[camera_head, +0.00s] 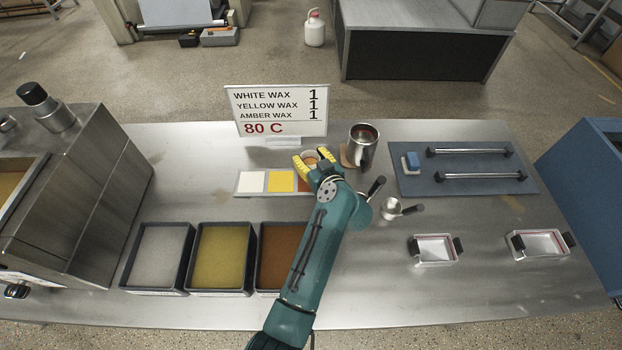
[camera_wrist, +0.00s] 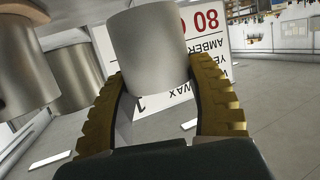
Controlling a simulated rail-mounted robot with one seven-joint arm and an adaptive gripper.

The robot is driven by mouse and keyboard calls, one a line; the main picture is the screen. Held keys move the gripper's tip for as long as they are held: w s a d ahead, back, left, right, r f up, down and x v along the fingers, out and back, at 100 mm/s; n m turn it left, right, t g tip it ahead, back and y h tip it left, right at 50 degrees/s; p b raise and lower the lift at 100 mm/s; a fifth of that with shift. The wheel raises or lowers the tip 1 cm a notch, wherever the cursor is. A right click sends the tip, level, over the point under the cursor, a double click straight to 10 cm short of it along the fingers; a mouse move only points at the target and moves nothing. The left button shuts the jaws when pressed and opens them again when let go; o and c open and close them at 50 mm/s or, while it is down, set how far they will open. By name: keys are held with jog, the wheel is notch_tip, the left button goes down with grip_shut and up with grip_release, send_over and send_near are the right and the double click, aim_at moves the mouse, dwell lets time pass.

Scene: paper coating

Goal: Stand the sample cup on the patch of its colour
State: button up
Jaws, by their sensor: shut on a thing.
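My gripper (camera_head: 315,166) is shut on the sample cup (camera_head: 311,157), a small cup with a brownish inside. In the wrist view the cup (camera_wrist: 150,50) is a plain grey cylinder between my two yellow fingers (camera_wrist: 168,100). The colour strip lies below and left of my gripper, with a white patch (camera_head: 251,182), a yellow patch (camera_head: 281,181) and a brown patch (camera_head: 304,185) partly hidden by my arm. The cup appears near the far edge of the brown patch; I cannot tell whether it touches the table.
A sign (camera_head: 279,111) stands just behind my gripper. A metal pitcher (camera_head: 361,148) stands close on the right, with a small ladle (camera_head: 392,207) nearer. Wax trays (camera_head: 222,255) line the front left. A blue board (camera_head: 462,168) and small trays (camera_head: 436,249) lie right.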

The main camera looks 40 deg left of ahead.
notch_tip(320, 180, down, 5)
jog(key=shift+f+b, duration=0.15)
jog(key=shift+b, duration=0.4)
jog(key=o, duration=1.2)
jog(key=shift+c, duration=0.2)
jog(key=shift+d, duration=0.1)
jog(key=p+v, duration=0.2)
jog(key=v, duration=1)
